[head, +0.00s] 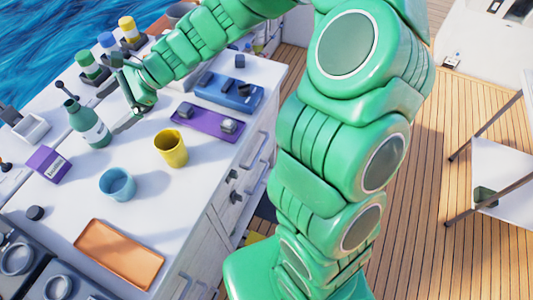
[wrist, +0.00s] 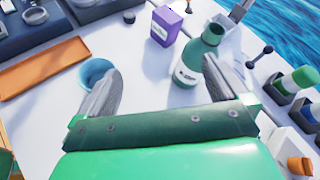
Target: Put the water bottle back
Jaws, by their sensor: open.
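A green bottle with a white label (head: 88,122), which seems to be the water bottle, stands on the white counter. It also shows in the wrist view (wrist: 200,62), closer to the right finger than to the left. My gripper (head: 128,108) is open and empty, just right of the bottle in the head view. Its two fingers (wrist: 163,70) are spread wide in the wrist view. I cannot tell whether the right finger touches the bottle. Farther back, several jars with green, blue and yellow lids (head: 108,45) stand in dark holders.
A purple box (head: 48,164), a white open box (head: 31,130), a blue cup (head: 117,184) and a yellow cup (head: 171,149) stand near the bottle. An orange tray (head: 118,254), a purple tray (head: 207,122) and a blue tray (head: 228,92) lie on the counter. Bare counter separates the cups.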

